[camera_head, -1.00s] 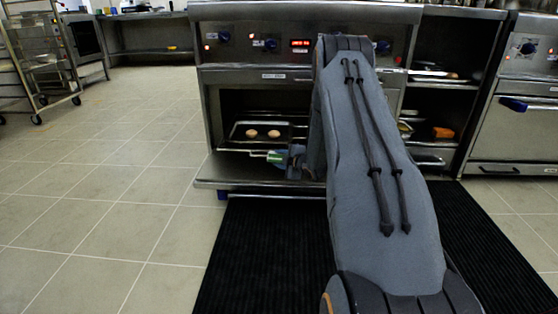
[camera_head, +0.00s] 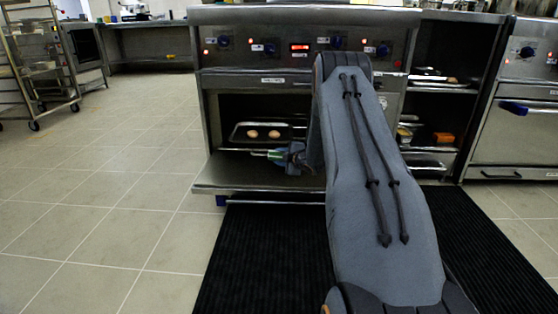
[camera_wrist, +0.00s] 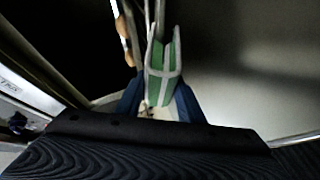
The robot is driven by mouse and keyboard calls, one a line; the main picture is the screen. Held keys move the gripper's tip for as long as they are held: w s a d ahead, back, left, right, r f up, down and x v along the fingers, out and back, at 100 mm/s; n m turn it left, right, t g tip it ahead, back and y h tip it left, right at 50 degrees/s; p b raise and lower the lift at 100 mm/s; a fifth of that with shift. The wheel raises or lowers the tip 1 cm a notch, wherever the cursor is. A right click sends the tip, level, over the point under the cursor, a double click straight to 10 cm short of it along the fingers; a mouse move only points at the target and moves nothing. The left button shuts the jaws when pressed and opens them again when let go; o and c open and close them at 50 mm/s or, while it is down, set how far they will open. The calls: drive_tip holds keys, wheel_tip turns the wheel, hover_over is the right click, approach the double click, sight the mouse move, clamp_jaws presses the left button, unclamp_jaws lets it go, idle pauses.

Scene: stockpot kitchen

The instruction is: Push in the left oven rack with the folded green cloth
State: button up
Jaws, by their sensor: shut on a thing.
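My gripper (camera_head: 283,155) is shut on the folded green cloth (camera_head: 262,153), just above the lowered oven door (camera_head: 225,176). In the wrist view the cloth (camera_wrist: 163,72), green with pale edging, stands out between the blue fingers of my gripper (camera_wrist: 158,106). The left oven rack (camera_head: 238,137) is in the oven mouth and carries two round brownish pieces (camera_head: 263,134). In the wrist view the cloth's far end is close to the rack's bars (camera_wrist: 160,18); I cannot tell whether they touch. My arm hides the oven's right part.
The oven's control panel (camera_head: 240,46) is above the opening. Open shelves (camera_head: 440,85) with trays and an orange item (camera_head: 444,138) stand to the right. A dark mat (camera_head: 265,250) lies in front. The tiled floor at left is clear; a wheeled trolley (camera_head: 40,60) stands far left.

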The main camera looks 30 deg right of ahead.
sight(279, 139)
drive_tip(key=shift+w+d, duration=0.1)
drive_tip(key=shift+w+d+b, duration=0.45)
drive_tip(key=shift+w+d, duration=0.1)
drive_tip(key=shift+w, duration=0.25)
drive_tip(key=shift+w+d+b, duration=0.45)
drive_tip(key=shift+w+d, duration=0.05)
drive_tip(key=shift+w, duration=0.3)
drive_tip(key=shift+w+d+b, duration=0.45)
drive_tip(key=shift+w+d, duration=0.1)
drive_tip(key=shift+w, duration=0.25)
drive_tip(key=shift+w+d+f+b, duration=0.1)
drive_tip(key=shift+w+d+b, duration=0.45)
drive_tip(key=shift+w, duration=0.3)
drive_tip(key=shift+w+d+b, duration=0.35)
drive_tip(key=shift+w+d, duration=0.25)
drive_tip(key=shift+w, duration=0.2)
drive_tip(key=shift+w+d, duration=0.55)
drive_tip(key=shift+w, duration=0.25)
drive_tip(key=shift+w+d, duration=0.55)
drive_tip(key=shift+w, duration=0.25)
drive_tip(key=shift+w+d, duration=0.55)
drive_tip(key=shift+w, duration=0.3)
drive_tip(key=shift+w+d, duration=0.55)
drive_tip(key=shift+w, duration=0.25)
drive_tip(key=shift+s+a+r+p, duration=0.3)
drive_tip(key=shift+r+p, duration=0.2)
drive_tip(key=shift+p, duration=0.45)
